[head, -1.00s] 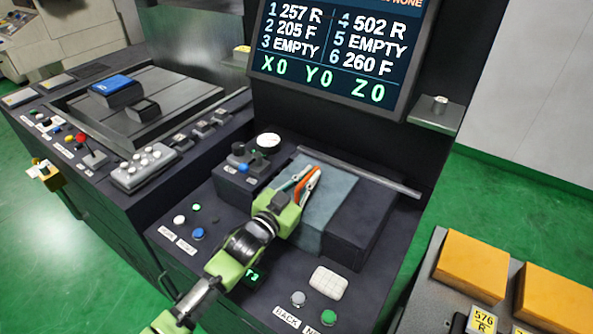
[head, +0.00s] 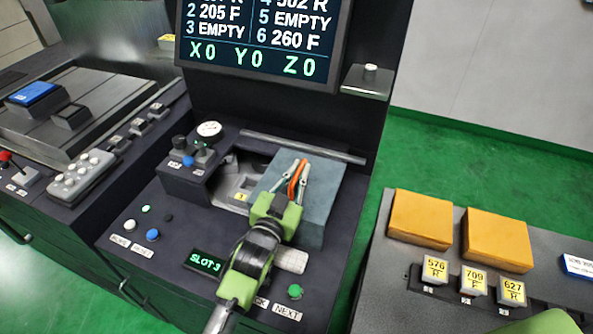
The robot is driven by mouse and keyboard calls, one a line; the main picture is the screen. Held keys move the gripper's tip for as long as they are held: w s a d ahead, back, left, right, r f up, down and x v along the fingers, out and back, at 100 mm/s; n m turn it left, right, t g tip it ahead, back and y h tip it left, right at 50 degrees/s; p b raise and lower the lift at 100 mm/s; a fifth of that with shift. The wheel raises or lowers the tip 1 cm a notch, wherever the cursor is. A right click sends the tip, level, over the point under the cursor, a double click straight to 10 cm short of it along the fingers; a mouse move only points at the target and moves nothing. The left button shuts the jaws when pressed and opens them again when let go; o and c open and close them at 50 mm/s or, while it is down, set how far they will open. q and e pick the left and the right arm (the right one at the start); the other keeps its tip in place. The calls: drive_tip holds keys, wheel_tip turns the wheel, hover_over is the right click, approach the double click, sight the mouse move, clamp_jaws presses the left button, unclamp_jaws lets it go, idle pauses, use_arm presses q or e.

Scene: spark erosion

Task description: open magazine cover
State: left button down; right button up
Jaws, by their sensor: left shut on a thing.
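The magazine cover (head: 322,200) is a blue-grey block on the dark machine console, right of an uncovered opening. An orange handle (head: 297,176) stands on top of it. My left gripper (head: 297,181) is shut on this handle, with a grey finger on either side. The magazine opening (head: 232,180) shows light grey parts inside and a small yellow label. Part of the cover is hidden by my gripper and arm. My right gripper is not in view.
A screen (head: 255,42) stands behind, and a gauge (head: 208,129) sits left of the opening. The slot display (head: 207,262) reads SLOT 3. Buttons line the console front. At right, a bench holds orange blocks (head: 420,218) and yellow-labelled pieces (head: 435,269).

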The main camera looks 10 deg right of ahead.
use_arm(q)
drive_tip(key=c, duration=2.1)
unclamp_jaws()
drive_tip(key=shift+c, duration=0.2)
drive_tip(key=shift+s+a, duration=0.15)
drive_tip(key=v, duration=1.1)
drive_tip(key=shift+s, duration=0.25)
drive_tip(key=shift+a+f, duration=0.1)
drive_tip(key=shift+a, duration=0.05)
